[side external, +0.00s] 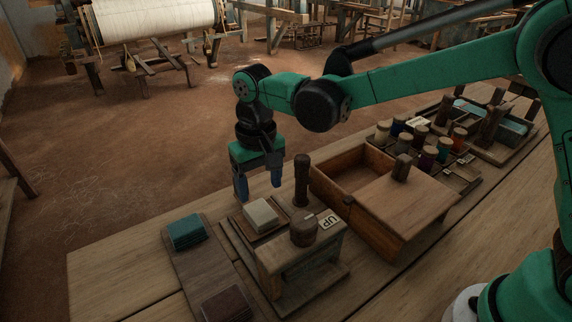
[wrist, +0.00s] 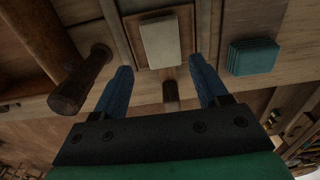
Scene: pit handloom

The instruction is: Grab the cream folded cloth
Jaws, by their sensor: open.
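The cream folded cloth (side external: 260,215) lies flat on a small wooden board (side external: 278,229) near the table's far edge. It also shows at the top middle of the wrist view (wrist: 160,43), lying on the board there. My gripper (side external: 258,190) is open and empty, its blue fingers pointing down just above and beyond the cloth. In the wrist view my gripper's fingertips (wrist: 160,64) are spread wider than the cloth, one toward each side of it. I see no contact with the cloth.
A dark upright peg (side external: 301,180) stands close right of my gripper. A wooden stand marked UP (side external: 300,255) is in front of the cloth. A teal folded cloth (side external: 187,232) and a dark maroon one (side external: 227,304) lie left on a dark board. An open wooden box (side external: 350,178) stands right.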

